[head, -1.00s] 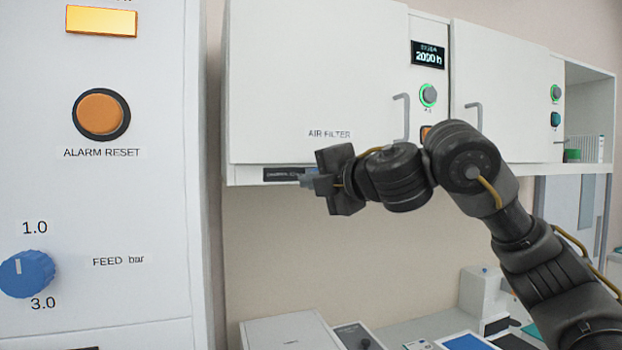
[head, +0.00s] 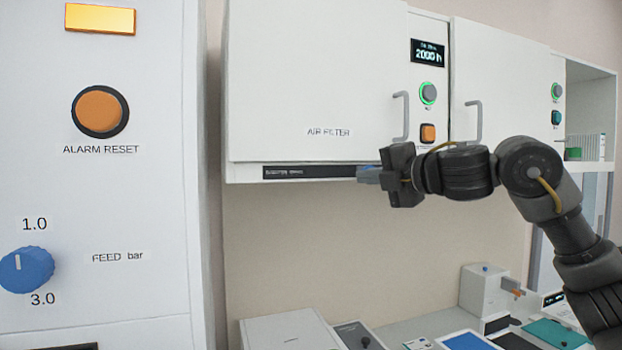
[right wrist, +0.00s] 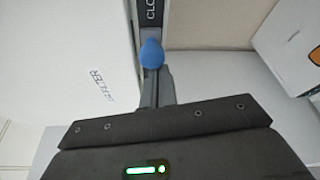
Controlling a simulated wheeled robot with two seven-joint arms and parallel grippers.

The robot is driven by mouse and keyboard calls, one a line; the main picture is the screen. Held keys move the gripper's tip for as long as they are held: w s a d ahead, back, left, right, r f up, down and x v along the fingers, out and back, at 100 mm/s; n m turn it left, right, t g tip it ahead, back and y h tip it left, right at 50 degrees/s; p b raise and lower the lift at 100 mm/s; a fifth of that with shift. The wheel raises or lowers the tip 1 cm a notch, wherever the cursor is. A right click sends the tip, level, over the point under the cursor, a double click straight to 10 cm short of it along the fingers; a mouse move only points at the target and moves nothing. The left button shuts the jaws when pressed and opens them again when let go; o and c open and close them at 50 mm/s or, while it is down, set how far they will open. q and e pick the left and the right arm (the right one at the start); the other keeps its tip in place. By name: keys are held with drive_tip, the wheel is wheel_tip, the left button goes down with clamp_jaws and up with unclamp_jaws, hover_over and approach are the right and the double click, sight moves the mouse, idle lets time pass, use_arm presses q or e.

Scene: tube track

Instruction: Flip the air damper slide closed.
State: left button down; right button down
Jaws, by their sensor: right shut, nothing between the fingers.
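The air damper slide is a dark strip (head: 310,172) along the lower edge of the white AIR FILTER cabinet (head: 290,80). Its blue knob (right wrist: 151,54) shows clearly in the right wrist view; in the head view the blue (head: 366,169) is partly hidden by my fingers. My right gripper (head: 368,176) is shut and empty, its fingertips right at the knob; I cannot tell whether they touch. In the right wrist view the fingertips (right wrist: 156,76) are just below the knob, and the letters "CLO" (right wrist: 152,12) show on the strip beyond it. My left gripper is not in view.
A panel with an orange ALARM RESET button (head: 100,110) and a blue FEED knob (head: 27,270) stands close on the left. Cabinet handles (head: 400,117) stick out above my right arm. Below is a counter with several devices (head: 487,290); the wall space between is free.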

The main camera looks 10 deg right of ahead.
drive_tip(key=shift+r, duration=0.1)
drive_tip(key=a+f, duration=0.2)
drive_tip(key=a, duration=0.2)
drive_tip(key=r+b+v, duration=0.1)
drive_tip(key=b+v, duration=0.4)
drive_tip(key=v, duration=0.5)
drive_tip(key=shift+s, duration=0.25)
drive_tip(key=shift+d, duration=0.15)
drive_tip(key=shift+f, duration=0.1)
